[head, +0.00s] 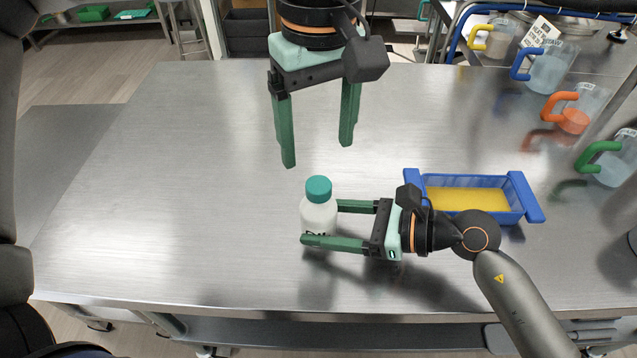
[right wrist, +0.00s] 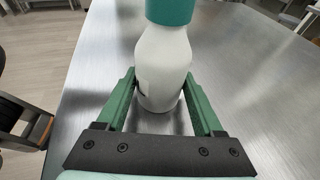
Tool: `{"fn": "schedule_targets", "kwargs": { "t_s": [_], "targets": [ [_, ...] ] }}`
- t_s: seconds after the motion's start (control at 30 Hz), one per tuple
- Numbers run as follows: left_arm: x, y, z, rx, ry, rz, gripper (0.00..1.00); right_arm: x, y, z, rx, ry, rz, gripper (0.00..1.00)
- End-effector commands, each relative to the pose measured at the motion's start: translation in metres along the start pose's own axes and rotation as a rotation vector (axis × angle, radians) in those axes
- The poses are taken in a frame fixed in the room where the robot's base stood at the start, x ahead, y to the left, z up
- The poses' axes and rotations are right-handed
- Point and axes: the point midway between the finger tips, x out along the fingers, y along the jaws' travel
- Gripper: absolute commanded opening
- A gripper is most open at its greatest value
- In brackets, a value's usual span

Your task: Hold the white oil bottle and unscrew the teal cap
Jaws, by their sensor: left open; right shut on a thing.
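The white oil bottle (head: 319,214) stands upright on the steel table with its teal cap (head: 318,189) on top. My right gripper (head: 322,222) is shut on the bottle's body from the right, low down. In the right wrist view the white bottle (right wrist: 164,65) sits between the two green fingers, with the teal cap (right wrist: 170,10) cut off by the top edge. My left gripper (head: 318,155) is open and empty, pointing down above and behind the bottle. Its fingers are wide apart and clear of the cap. Part of the bottle's lower front is hidden by a right finger.
A blue tray (head: 533,203) with yellow contents stands right of the bottle, behind my right arm. Several clear jugs with coloured handles, such as the orange-handled jug (head: 580,106), line the right side. The left part of the table (head: 170,180) is clear.

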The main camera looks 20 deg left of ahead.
Motion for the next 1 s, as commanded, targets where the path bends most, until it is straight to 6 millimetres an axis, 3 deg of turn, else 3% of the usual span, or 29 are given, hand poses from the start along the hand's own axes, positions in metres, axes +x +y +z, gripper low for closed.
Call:
{"fn": "schedule_targets", "kwargs": {
  "t_s": [0.3,0.5,1.0],
  "targets": [
    [0.047,-0.001,0.001,-0.001,-0.008,-0.002,0.80,0.000,0.000,0.000,0.000,0.000,0.001,0.00],
    [0.068,0.000,0.001,0.000,-0.008,0.000,0.80,0.000,0.000,0.000,0.000,0.000,0.001,0.00],
    [0.078,0.000,0.001,-0.001,-0.006,0.002,0.78,0.000,0.000,0.000,0.000,0.000,0.000,0.00]
  ]
}}
